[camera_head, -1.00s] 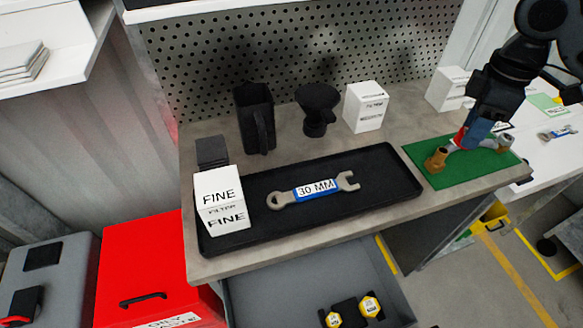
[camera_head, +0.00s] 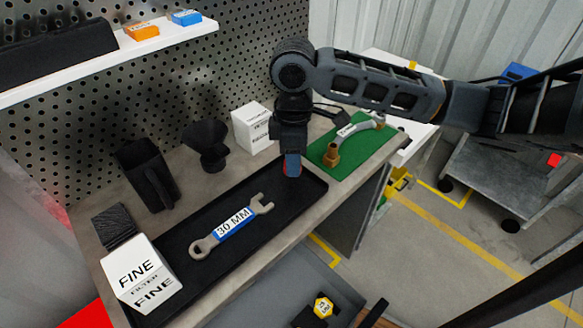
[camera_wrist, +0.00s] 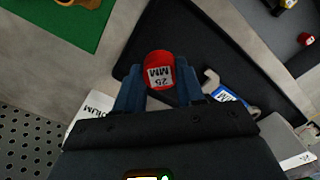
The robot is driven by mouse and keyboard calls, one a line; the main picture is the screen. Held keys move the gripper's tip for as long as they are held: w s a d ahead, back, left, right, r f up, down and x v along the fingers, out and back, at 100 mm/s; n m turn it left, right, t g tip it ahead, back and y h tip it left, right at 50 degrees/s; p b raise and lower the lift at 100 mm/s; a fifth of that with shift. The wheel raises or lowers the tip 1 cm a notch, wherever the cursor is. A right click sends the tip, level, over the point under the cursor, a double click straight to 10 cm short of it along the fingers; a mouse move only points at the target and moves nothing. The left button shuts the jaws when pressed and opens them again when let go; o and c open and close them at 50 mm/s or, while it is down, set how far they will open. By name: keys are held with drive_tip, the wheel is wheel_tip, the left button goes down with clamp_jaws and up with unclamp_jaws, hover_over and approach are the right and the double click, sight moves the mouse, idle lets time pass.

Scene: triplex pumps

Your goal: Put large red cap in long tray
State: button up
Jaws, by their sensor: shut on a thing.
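The red cap (camera_wrist: 160,68), marked 25 MM, is held between the blue fingertips of my gripper (camera_wrist: 155,88) in the wrist view. In the head view my gripper (camera_head: 291,166) points down over the right end of the long black tray (camera_head: 309,190), and the cap is mostly hidden by the fingers. Its height over the tray is hard to tell. The tray holds a 30 MM wrench (camera_head: 232,229) with a blue label and a white FINE filter box (camera_head: 141,275) at the near left end. The tray around the gripper is bare.
A green mat (camera_head: 370,142) with a hose fitting (camera_head: 352,131) lies right of the tray. A white box (camera_head: 252,128), a black funnel (camera_head: 206,143) and a black jug (camera_head: 147,174) stand behind it. An open drawer below holds a yellow cap (camera_head: 323,306) and another red cap (camera_wrist: 305,39).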

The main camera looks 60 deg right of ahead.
sight(292, 184)
drive_tip(key=shift+w+a+f, duration=0.1)
drive_tip(key=shift+a+f, duration=0.05)
drive_tip(key=shift+f, duration=2)
drive_tip(key=shift+f, duration=0.2)
drive_tip(key=o, duration=1)
drive_tip(key=shift+r, duration=0.1)
